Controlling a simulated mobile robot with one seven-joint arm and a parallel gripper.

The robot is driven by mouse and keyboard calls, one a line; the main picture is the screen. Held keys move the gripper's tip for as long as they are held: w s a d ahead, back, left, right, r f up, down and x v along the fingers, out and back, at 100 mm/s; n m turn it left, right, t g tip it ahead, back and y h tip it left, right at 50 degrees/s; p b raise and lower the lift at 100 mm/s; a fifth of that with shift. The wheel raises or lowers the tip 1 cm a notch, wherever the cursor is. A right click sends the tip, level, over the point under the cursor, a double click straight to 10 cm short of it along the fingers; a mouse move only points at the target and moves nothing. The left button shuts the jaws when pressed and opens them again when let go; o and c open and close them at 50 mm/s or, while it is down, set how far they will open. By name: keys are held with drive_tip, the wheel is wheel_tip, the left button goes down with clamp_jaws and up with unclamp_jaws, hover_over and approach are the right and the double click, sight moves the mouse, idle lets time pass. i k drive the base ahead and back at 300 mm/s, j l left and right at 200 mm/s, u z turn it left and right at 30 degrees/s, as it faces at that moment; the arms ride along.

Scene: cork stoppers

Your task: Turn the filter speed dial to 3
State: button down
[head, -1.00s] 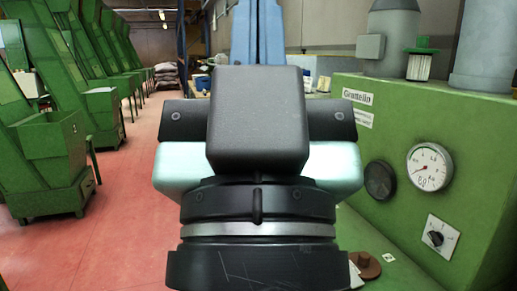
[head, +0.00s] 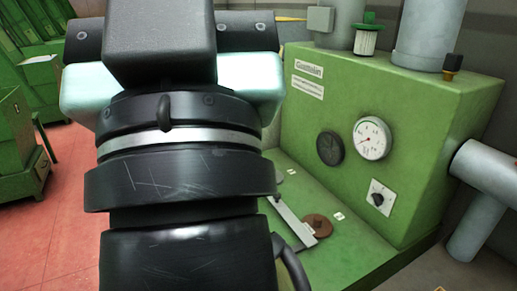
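The likely filter speed dial (head: 378,198) is a small black knob on a white square plate, low on the front face of the green machine (head: 405,95), below the gauge. Its markings are too small to read, so I cannot tell its setting. My gripper (head: 175,108) is seen from behind in the left half of the head view, left of the dial and clear of it in the picture. Its fingers are hidden behind its own body, so I cannot see whether it is open or holding anything.
A round white gauge (head: 372,138) and a black round cap (head: 330,148) sit above the dial. A metal bracket (head: 295,220) and a brown disc (head: 317,226) lie on the green ledge below. A grey pipe (head: 485,170) sticks out at right.

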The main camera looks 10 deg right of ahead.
sight(378, 199)
drive_tip(key=i, duration=0.4)
drive_tip(key=i+j+z, duration=0.15)
drive_tip(key=i+z, duration=0.15)
drive_tip(key=i, duration=0.2)
drive_tip(key=i+j+z, duration=0.35)
drive_tip(key=i+l+z, duration=0.1)
drive_tip(key=z, duration=0.5)
